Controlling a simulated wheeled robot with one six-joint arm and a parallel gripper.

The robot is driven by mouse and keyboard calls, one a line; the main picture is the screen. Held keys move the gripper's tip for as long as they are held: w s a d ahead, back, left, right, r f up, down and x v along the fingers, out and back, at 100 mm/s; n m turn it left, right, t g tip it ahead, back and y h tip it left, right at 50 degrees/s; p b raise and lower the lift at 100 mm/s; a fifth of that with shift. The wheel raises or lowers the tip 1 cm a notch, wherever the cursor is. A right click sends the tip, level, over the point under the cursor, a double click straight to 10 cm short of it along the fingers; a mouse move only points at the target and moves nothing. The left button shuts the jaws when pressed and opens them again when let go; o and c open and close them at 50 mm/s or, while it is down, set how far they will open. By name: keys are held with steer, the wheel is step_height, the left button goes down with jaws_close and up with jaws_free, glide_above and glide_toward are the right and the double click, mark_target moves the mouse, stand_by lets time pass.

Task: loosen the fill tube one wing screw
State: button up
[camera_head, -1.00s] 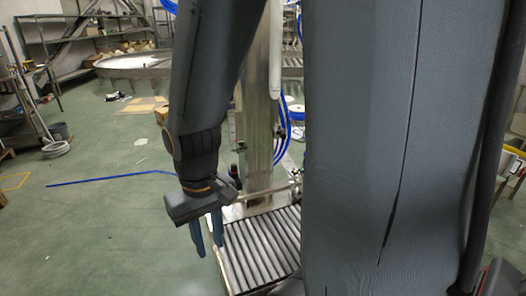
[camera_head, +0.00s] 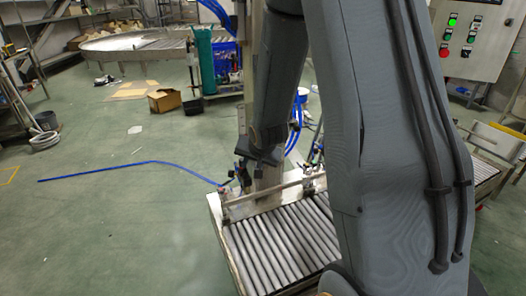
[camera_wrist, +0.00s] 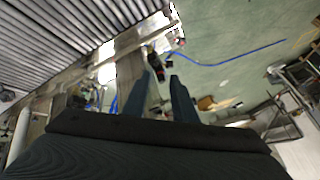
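My gripper (camera_wrist: 157,92) shows in the wrist view with its two dark blue fingers apart and nothing clearly held between them. In the head view my gripper (camera_head: 243,170) is small, partly behind my arm, in front of the steel column (camera_head: 268,180) at the back of the roller conveyor. A small dark fitting with a red part (camera_wrist: 155,66) appears beyond the fingertips in the wrist view; I cannot tell its distance. The fill tube one wing screw cannot be made out in either view.
The roller conveyor (camera_head: 285,245) with a guide rail stands below my arm. A control box (camera_head: 468,40) with buttons is at the upper right. A blue hose (camera_head: 130,164) lies on the green floor. Open floor lies to the left.

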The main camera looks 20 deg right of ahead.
steer(key=shift+w+d+f+m+t+y+b, duration=0.2)
steer(key=shift+w+d+f+m+t, duration=0.65)
steer(key=shift+w+d+m+t, duration=1.6)
steer(key=shift+w+d+f+m+t+b, duration=0.25)
steer(key=shift+w+d+f+m+t, duration=0.65)
steer(key=shift+w, duration=2.9)
steer(key=shift+w+d+f+m+t+y+b, duration=0.2)
steer(key=shift+w+d+f+m+t, duration=0.65)
steer(key=shift+w+d+m+t, duration=1.6)
steer(key=shift+w+a+r+n+g, duration=0.15)
steer(key=shift+w+a+n+g, duration=0.25)
steer(key=shift+w+a, duration=0.5)
steer(key=shift+a+r, duration=0.1)
